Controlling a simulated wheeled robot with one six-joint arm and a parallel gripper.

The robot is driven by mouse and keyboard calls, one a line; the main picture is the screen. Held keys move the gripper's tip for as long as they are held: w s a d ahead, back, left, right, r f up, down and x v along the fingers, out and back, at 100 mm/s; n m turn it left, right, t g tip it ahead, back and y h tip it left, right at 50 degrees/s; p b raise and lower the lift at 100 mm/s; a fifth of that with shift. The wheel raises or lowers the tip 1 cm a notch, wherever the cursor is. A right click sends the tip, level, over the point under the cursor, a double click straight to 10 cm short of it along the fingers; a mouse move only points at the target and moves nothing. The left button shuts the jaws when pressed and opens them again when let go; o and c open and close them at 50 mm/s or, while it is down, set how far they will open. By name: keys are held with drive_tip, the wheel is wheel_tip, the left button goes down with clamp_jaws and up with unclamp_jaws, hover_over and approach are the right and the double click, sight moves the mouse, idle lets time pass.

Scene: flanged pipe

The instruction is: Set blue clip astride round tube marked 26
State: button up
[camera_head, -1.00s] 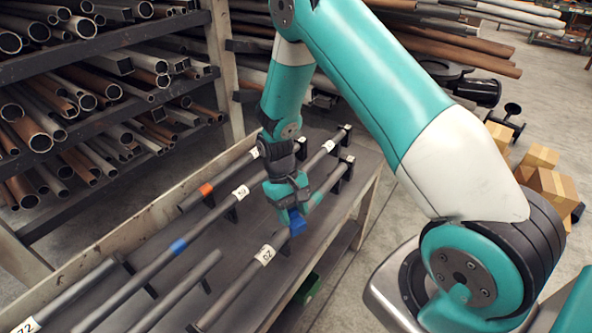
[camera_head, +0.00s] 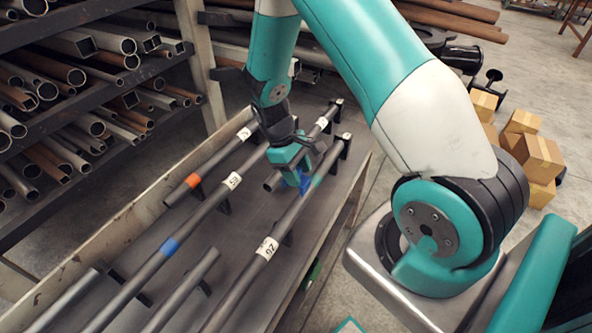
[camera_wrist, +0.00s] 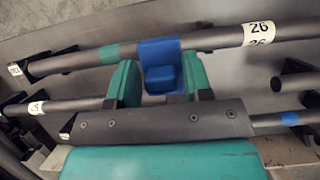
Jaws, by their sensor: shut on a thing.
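My gripper (camera_head: 292,166) points down over the rack and is shut on the blue clip (camera_head: 304,183). In the wrist view the clip (camera_wrist: 160,62) sits between my two green fingers (camera_wrist: 160,88). The tube marked 26 (camera_head: 243,278) is a long dark round tube; its white label (camera_head: 267,249) is nearer the camera than the clip. In the wrist view this tube (camera_wrist: 215,39) passes behind the clip, with a teal band (camera_wrist: 110,53) just left of it. I cannot tell whether the clip touches the tube.
Other tubes lie parallel on the table, one with a blue band (camera_head: 170,246) and one with an orange band (camera_head: 193,181). Black supports (camera_head: 223,207) hold them. A pipe shelf (camera_head: 95,75) stands at the left.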

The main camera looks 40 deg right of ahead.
drive_tip(key=b, duration=0.5)
approach(298, 203)
drive_tip(key=shift+s+d+f, duration=0.25)
drive_tip(key=shift+s+f, duration=0.3)
drive_tip(key=shift+f, duration=0.25)
drive_tip(key=shift+s+d+f, duration=0.2)
drive_tip(key=shift+s+f, duration=0.4)
drive_tip(key=shift+f, duration=0.15)
drive_tip(key=shift+s+d+f, duration=0.25)
drive_tip(key=shift+s+f, duration=0.3)
drive_tip(key=shift+f, duration=0.25)
drive_tip(key=shift+s, duration=0.15)
drive_tip(key=shift+f+b, duration=0.3)
drive_tip(key=shift+f, duration=0.3)
drive_tip(key=o, duration=1)
drive_tip(key=b+v, duration=0.2)
drive_tip(key=v, duration=1.5)
drive_tip(key=shift+r, duration=0.3)
